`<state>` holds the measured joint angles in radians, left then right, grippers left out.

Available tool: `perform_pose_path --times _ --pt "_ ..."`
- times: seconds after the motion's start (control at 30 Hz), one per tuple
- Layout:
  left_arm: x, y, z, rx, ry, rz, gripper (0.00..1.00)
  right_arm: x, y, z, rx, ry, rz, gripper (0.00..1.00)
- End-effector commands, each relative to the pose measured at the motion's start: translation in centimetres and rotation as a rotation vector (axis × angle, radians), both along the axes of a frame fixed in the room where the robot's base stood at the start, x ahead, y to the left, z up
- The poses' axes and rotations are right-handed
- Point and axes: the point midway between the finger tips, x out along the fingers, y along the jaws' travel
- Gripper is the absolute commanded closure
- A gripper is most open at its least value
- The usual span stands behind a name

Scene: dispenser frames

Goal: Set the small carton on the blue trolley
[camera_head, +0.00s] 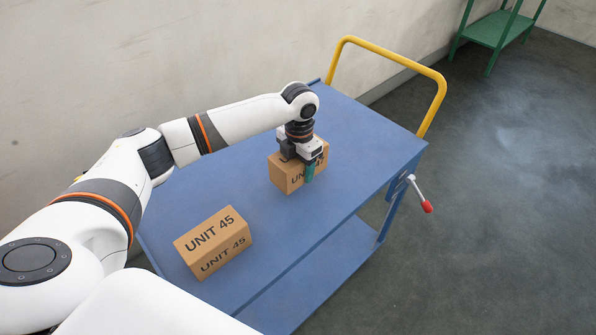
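The blue trolley (340,130) stands ahead of me, with a flat top and a lower shelf. A small brown carton (287,182), its print partly covered, sits on the trolley top under my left gripper (307,165). The gripper points down over this carton, and one teal finger shows against its near side. The other finger is hidden, so I cannot tell whether it grips the carton. A second brown carton (213,242) marked "UNIT 45" lies on the near left part of the top, apart from the gripper. My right gripper is not in view.
A yellow handle (400,62) rises at the trolley's far end. A lever with a red knob (427,206) sticks out from its right side. A green stand (495,30) is at the back right. A wall runs along the left; the floor to the right is clear.

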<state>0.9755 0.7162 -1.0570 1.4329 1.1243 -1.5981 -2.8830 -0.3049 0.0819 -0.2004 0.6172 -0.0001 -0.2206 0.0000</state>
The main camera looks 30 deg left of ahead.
Motion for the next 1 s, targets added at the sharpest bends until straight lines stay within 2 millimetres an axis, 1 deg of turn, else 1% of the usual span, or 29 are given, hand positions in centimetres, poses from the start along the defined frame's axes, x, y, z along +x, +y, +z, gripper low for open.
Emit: perform_pose_path --times 0.03,0.1,0.2,0.57,0.6,0.67,0.7,0.73,1.0 --pt "-0.1 0.0 -0.9 -0.001 0.003 0.000 0.79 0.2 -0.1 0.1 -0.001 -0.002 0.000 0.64" --pt "0.0 0.0 -1.9 -0.001 0.000 0.000 0.79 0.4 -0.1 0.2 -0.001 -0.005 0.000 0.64" --pt "0.0 0.0 -2.7 0.000 0.000 0.000 0.79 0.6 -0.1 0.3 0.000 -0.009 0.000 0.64" --pt "0.0 0.0 -3.1 -0.001 -0.002 0.000 0.79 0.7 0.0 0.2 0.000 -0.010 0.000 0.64" --pt "0.0 0.0 -3.2 0.000 0.000 0.000 0.35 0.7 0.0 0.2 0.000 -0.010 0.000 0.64" --pt "0.0 0.0 -3.2 0.000 0.000 0.000 0.25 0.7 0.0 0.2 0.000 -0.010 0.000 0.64" --pt "0.0 0.0 -3.2 0.000 0.000 0.000 0.19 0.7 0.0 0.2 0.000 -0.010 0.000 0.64" --pt "0.0 0.0 -3.2 0.000 0.000 0.000 0.17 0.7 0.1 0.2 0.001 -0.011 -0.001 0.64" --pt "0.0 0.0 -3.1 0.000 0.000 0.000 0.17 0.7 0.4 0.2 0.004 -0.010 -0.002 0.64"
